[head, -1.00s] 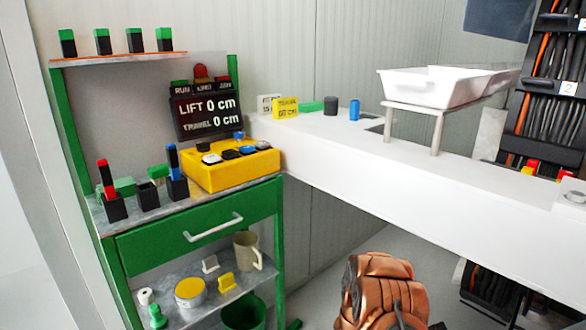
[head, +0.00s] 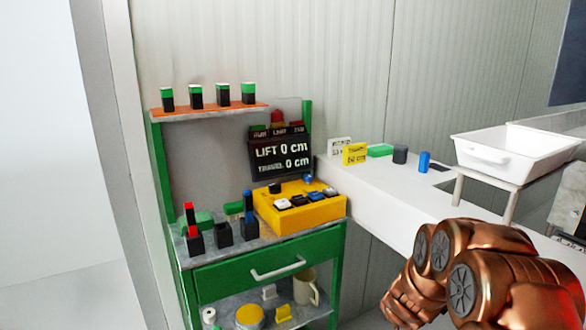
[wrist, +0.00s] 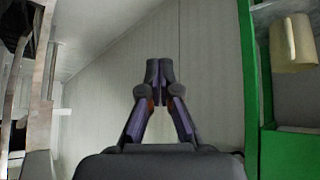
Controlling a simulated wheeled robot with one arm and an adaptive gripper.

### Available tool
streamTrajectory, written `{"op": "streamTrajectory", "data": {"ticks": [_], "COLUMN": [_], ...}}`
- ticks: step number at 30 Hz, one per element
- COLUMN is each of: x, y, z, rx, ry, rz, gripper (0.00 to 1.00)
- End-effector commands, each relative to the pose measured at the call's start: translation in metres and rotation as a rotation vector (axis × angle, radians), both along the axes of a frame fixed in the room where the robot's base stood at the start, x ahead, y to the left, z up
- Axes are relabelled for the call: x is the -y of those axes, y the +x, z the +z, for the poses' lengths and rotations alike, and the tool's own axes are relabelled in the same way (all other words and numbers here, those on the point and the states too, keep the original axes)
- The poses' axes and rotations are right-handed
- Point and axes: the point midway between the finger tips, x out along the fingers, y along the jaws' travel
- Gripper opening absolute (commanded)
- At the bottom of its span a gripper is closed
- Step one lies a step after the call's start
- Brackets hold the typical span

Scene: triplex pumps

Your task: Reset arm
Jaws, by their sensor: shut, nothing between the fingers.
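My gripper (wrist: 158,82) is shut and empty in the wrist view. Its dark fingers meet at the tips, in front of the pale ribbed wall (wrist: 205,60). A green post (wrist: 262,90) and the cream mug (wrist: 291,42) show to its right, apart from it. In the head view my copper arm is folded at the lower right, in front of the white bench (head: 380,205). The gripper itself does not show there.
A green workstation (head: 230,275) stands at centre left, with a yellow button box (head: 315,213), a black display (head: 282,155) and several small blocks above. A white tray (head: 490,160) sits on a stand on the bench. Floor at the left looks clear.

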Motion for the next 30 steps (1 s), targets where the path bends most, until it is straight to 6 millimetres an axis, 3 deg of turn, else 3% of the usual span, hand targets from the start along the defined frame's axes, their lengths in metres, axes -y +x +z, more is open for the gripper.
{"op": "streamTrajectory", "data": {"ticks": [1, 8, 15, 22, 30], "x": [-0.015, -0.077, -0.124, -0.147, -0.147], "y": [-0.004, -0.041, -0.105, -0.182, -0.282], "z": [0.023, 0.086, 0.146, 0.196, 0.248], "rx": [-0.005, -0.080, -0.207, -0.359, -0.559], "ry": [0.033, 0.170, 0.262, 0.298, 0.279], "rz": [0.030, 0.162, 0.275, 0.345, 0.367], "gripper": [0.00, 0.00, 0.00, 0.00, 0.00]}}
